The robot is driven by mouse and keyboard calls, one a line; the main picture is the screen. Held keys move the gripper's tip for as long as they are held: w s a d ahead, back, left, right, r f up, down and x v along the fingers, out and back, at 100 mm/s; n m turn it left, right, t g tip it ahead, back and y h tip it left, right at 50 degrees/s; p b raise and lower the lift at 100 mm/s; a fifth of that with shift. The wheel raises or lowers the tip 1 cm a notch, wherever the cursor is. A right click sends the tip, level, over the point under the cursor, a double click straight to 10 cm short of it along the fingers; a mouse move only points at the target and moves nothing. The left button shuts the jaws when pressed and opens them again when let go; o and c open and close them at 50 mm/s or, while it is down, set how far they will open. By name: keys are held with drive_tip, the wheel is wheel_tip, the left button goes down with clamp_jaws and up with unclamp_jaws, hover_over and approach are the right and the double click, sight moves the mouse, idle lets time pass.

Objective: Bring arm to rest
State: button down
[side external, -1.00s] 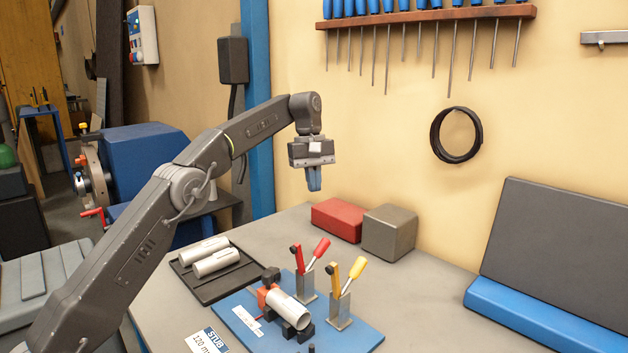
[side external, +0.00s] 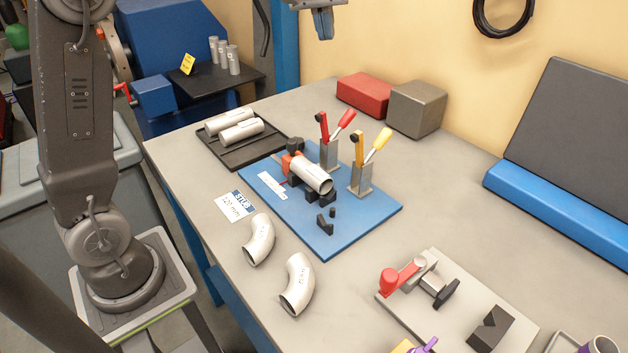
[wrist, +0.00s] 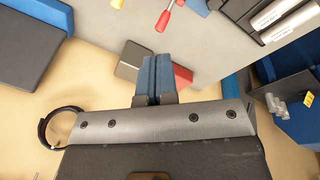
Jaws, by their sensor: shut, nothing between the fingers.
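My gripper (side external: 323,24) shows at the top edge of the side view, high above the back of the bench, with most of it cut off. In the wrist view its two blue fingers (wrist: 156,78) lie together with nothing between them. My arm stands upright at the left of the side view. A silver tube (side external: 312,174) lies on the blue fixture plate (side external: 345,228), in black supports beside an orange stop. A red-handled clamp (side external: 330,150) and a yellow-handled clamp (side external: 362,178) stand behind it. My gripper touches none of these.
A black tray (side external: 228,158) holds two tubes. Two bent elbows (side external: 260,240) lie near the front edge. A red block (side external: 364,95) and a grey block (side external: 418,109) stand at the back. A grey plate with a red clamp (side external: 455,305) is at lower right.

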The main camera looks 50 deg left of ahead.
drive_tip(key=s+d+f+m+t, duration=0.1)
drive_tip(key=s+f+m, duration=0.3)
drive_tip(key=s, duration=0.8)
drive_tip(key=s+d+f+m+t, duration=0.2)
drive_tip(key=s+f, duration=0.6)
drive_tip(key=s, duration=0.4)
drive_tip(key=shift+s+d+f+m+t+y, duration=0.3)
drive_tip(key=shift+d+m+y, duration=0.1)
drive_tip(key=shift+d+m, duration=0.6)
